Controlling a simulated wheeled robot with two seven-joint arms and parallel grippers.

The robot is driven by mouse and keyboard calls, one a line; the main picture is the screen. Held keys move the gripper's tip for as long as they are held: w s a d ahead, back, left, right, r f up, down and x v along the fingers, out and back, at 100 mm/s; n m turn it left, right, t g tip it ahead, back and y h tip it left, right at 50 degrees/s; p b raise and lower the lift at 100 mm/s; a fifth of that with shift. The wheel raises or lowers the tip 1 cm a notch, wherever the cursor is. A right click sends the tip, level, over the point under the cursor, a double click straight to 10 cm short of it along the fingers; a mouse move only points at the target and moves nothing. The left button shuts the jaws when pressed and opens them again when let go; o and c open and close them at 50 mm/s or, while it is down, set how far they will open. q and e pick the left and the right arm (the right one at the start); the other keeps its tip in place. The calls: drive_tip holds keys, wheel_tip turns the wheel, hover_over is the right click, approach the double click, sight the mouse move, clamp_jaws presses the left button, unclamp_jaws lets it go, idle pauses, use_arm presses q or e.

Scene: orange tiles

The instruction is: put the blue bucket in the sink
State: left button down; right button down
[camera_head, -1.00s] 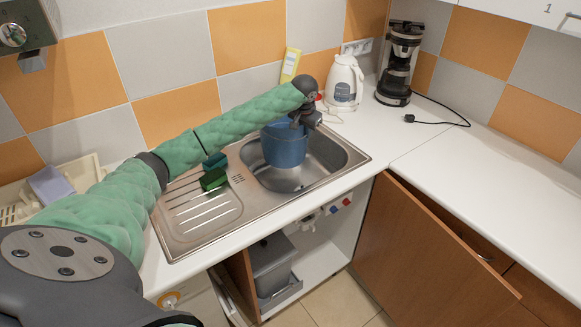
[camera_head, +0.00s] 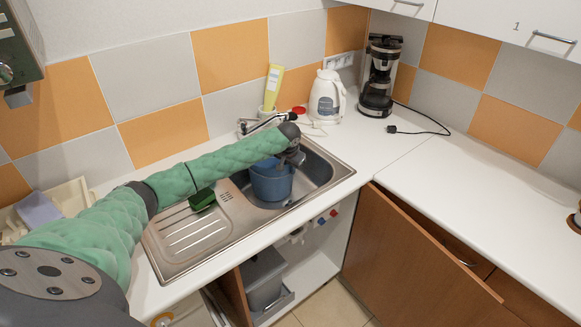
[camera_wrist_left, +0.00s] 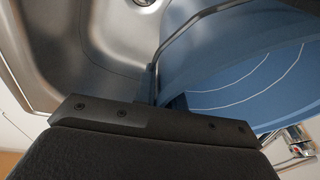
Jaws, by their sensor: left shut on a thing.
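The blue bucket (camera_head: 270,184) is inside the basin of the steel sink (camera_head: 322,172), low down in it. Whether its base touches the bottom of the basin I cannot tell. My left gripper (camera_head: 293,157) is at the bucket's upper right rim, shut on the bucket. In the left wrist view the bucket (camera_wrist_left: 250,75) fills the right side, with the basin wall (camera_wrist_left: 100,50) to its left; the fingertips are mostly hidden there. My right gripper is not in view.
A green sponge (camera_head: 202,199) lies on the drainboard (camera_head: 190,238). A faucet (camera_head: 262,123) and a yellow bottle (camera_head: 271,88) stand behind the basin. A white kettle (camera_head: 326,98) and a coffee maker (camera_head: 379,76) stand farther right. A cabinet door (camera_head: 400,260) hangs open below.

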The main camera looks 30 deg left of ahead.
use_arm(q)
drive_tip(key=c, duration=1.9)
unclamp_jaws()
drive_tip(key=shift+f, duration=0.15)
drive_tip(key=o, duration=0.4)
